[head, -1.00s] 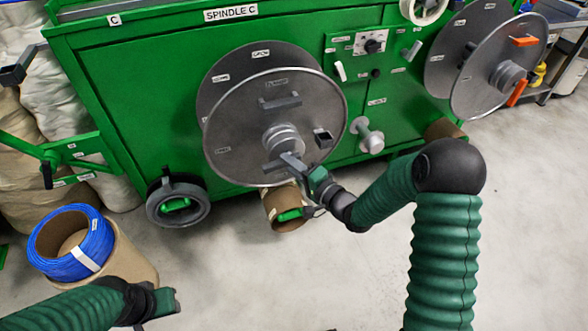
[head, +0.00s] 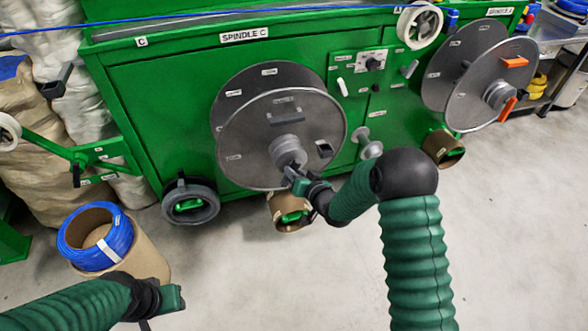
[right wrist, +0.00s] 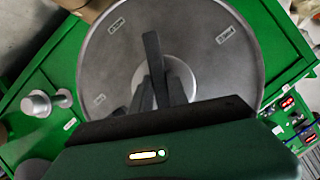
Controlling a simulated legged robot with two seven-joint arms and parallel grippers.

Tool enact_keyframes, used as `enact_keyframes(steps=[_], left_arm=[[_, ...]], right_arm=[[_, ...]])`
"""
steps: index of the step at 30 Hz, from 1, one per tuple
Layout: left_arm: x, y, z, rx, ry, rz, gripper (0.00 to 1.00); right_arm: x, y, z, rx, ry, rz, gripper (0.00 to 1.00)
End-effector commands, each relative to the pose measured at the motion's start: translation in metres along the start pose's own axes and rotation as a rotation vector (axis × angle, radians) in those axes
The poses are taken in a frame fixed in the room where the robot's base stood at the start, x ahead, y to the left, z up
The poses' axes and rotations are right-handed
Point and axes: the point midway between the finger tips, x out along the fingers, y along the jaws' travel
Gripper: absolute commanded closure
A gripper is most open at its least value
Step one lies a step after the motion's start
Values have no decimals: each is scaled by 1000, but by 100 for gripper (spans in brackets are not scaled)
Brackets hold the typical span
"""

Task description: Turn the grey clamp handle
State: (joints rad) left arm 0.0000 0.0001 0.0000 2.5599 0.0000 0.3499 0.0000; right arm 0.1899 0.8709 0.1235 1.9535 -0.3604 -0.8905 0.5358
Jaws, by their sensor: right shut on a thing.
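The grey clamp handle (right wrist: 152,50) is a dark bar across the hub (head: 287,151) of the grey spindle disc (head: 250,140). My right gripper (head: 297,180) is at the hub's lower side, shut on the handle. In the right wrist view the right gripper's fingers (right wrist: 153,92) close around the bar's near part, and its far end sticks out beyond them. In the head view most of the handle is hidden by the gripper. My left gripper (head: 170,298) hangs low at the left, far from the spindle; its jaws are too unclear to judge.
The green cabinet (head: 150,100) stands behind the disc, with a second spindle (head: 475,100) at the right. A blue cable coil (head: 110,248) sits on a cardboard tube (head: 145,262) near my left arm. The floor at the centre bottom is clear.

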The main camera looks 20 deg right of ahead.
Motion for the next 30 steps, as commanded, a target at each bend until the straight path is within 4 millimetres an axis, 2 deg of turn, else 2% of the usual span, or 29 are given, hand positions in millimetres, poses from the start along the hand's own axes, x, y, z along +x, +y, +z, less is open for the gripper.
enact_keyframes(steps=[1, 15, 30], left_arm=[[-3, 0, -1, 0, 0, 0, 64], [-10, 0, -2, 0, 0, 0, 64], [-11, 0, -2, 0, 0, 0, 64]], right_arm=[[-1, 0, 5, -39, -14, 19, 100], [-1, 4, 6, -362, -15, 153, 100], [-1, 6, 6, -458, -15, 193, 100]])
